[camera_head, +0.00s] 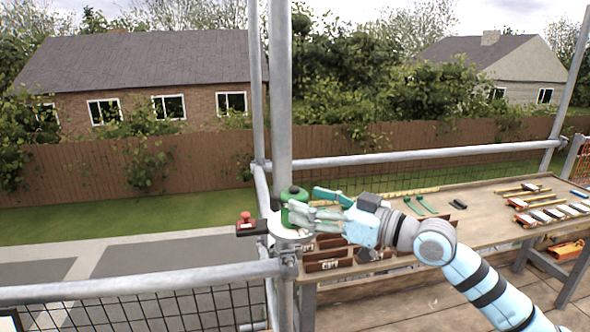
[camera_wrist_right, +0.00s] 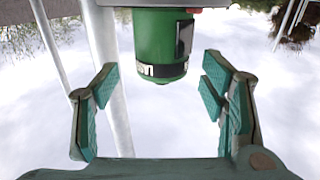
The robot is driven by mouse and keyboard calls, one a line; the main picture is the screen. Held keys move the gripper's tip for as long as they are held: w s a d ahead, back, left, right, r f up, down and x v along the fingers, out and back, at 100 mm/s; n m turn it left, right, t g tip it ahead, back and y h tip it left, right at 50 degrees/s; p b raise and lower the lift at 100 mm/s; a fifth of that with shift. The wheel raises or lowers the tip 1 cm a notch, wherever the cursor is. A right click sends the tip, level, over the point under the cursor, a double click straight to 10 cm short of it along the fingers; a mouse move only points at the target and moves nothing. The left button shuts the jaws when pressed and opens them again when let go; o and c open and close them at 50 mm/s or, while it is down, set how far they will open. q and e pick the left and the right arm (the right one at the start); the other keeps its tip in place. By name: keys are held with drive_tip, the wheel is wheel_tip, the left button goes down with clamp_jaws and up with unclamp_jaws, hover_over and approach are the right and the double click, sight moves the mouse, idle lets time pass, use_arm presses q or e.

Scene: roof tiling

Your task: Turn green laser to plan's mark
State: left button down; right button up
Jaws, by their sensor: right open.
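The green laser (camera_head: 293,206) stands upright on a round white plate (camera_head: 281,231) beside the scaffold pole. In the right wrist view the laser (camera_wrist_right: 158,38) appears upside down, with a black band and a dark panel on its side. My right gripper (camera_head: 303,213) is at the laser from the right in the head view. In the wrist view its teal-padded fingers (camera_wrist_right: 160,88) are spread wide, with the laser's rounded end between and just beyond them. No finger visibly touches it. Marks on the plate are too small to read. My left gripper is out of view.
A dark box with a red knob (camera_head: 246,222) sits left of the plate. A scaffold pole (camera_head: 281,100) rises right behind the laser, and a rail (camera_head: 140,282) runs in front. A wooden workbench (camera_head: 470,225) with tools and brown tiles (camera_head: 322,262) lies to the right.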

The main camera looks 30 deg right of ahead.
drive_tip(key=x, duration=0.3)
drive_tip(key=p+x, duration=0.1)
drive_tip(key=shift+w+a+f, duration=0.1)
drive_tip(key=shift+a+f, duration=0.15)
drive_tip(key=shift+d, duration=0.1)
drive_tip(key=shift+c, duration=1.3)
drive_tip(key=c, duration=0.9)
